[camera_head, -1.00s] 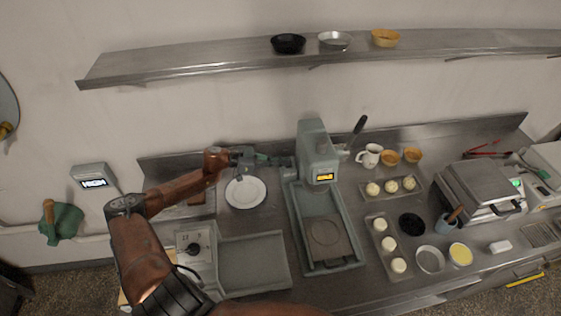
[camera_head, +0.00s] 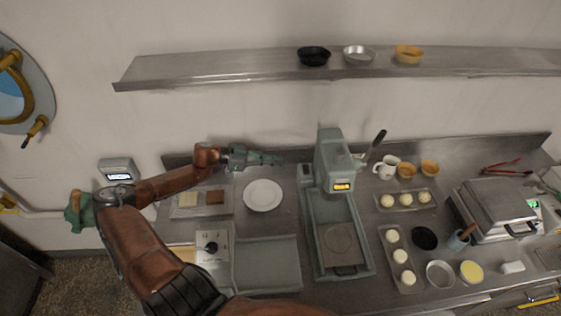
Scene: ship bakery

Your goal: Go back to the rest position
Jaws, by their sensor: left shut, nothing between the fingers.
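My left arm reaches in from the lower left, and its gripper (camera_head: 265,158) is above the back of the counter, just behind the white plate (camera_head: 262,196). The gripper is shut with nothing in it, and it points right. The fingertips are short of the grey-green press (camera_head: 336,165) and do not touch it. My right gripper is not in view.
A tray (camera_head: 187,209) with a pale and a brown square lies left of the plate. Trays of dough balls (camera_head: 403,278), cups and a waffle-iron-like appliance (camera_head: 494,208) fill the right. A wall shelf (camera_head: 220,72) runs above.

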